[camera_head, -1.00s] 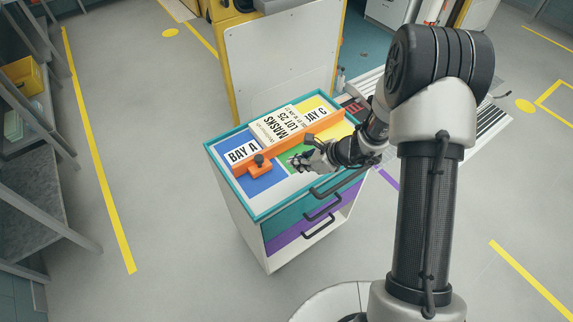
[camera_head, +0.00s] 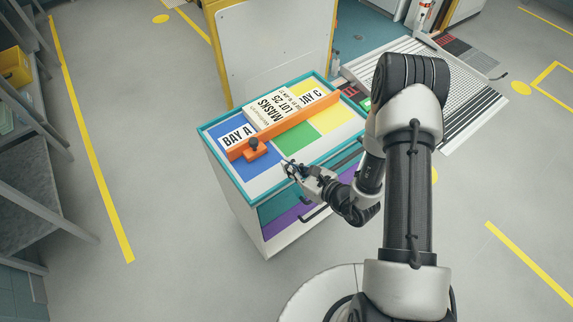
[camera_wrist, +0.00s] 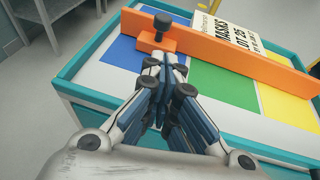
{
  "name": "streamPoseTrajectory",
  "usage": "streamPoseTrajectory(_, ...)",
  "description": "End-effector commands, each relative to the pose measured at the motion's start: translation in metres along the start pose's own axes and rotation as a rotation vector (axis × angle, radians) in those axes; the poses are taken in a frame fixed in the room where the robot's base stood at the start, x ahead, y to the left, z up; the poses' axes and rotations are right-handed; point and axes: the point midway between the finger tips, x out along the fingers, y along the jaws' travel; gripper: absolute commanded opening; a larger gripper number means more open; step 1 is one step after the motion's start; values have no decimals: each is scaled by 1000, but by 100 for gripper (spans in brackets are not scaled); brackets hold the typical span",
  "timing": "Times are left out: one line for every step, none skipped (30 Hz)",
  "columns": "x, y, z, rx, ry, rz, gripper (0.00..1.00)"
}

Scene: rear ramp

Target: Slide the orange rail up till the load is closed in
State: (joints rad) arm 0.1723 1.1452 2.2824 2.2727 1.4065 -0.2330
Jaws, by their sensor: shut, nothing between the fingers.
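The orange rail (camera_head: 290,124) lies across the cart's top, over the blue, green and yellow panels. A bracket with a black knob (camera_head: 253,144) is at its left end. In the wrist view the rail (camera_wrist: 230,60) runs across the upper part, with its knob (camera_wrist: 162,21) at the upper left. The load, a white box labelled MASKS LOT 25 (camera_head: 271,107), lies right behind the rail; the rail hides its lower edge in the wrist view. My gripper (camera_head: 290,168) is shut and empty, near the cart's front edge, apart from the rail.
The white cart (camera_head: 236,202) has a teal rim, and drawers with black handles (camera_head: 313,212). A large pale panel in a yellow frame (camera_head: 275,50) stands behind it. A ribbed ramp (camera_head: 425,85) lies to the right and grey shelving (camera_head: 40,160) to the left. The floor between cart and shelving is clear.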

Motion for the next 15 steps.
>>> streamPoseTrajectory(12, 2, -1, -5, -1, 6, 0)
streamPoseTrajectory(19, 2, -1, -4, -1, 7, 0)
streamPoseTrajectory(28, 2, -1, -5, -2, 7, 0)
streamPoseTrajectory(34, 2, -1, -4, -2, 7, 0)
streamPoseTrajectory(41, 2, -2, -4, 0, 7, 0)
streamPoseTrajectory(50, 2, -2, -3, -1, 7, 0)
streamPoseTrajectory(57, 3, -2, -3, -1, 7, 0)
streamPoseTrajectory(63, 2, -2, -4, -1, 6, 0)
streamPoseTrajectory(71, 2, -2, -3, 0, 6, 0)
streamPoseTrajectory(76, 2, -2, -2, -1, 6, 0)
streamPoseTrajectory(82, 2, -1, -3, -2, 6, 0)
streamPoseTrajectory(88, 2, 2, -3, -2, 5, 0)
streamPoseTrajectory(92, 2, 4, -2, -1, 5, 0)
streamPoseTrajectory(96, 2, 5, -2, -1, 5, 0)
streamPoseTrajectory(101, 2, 7, -2, -2, 5, 0)
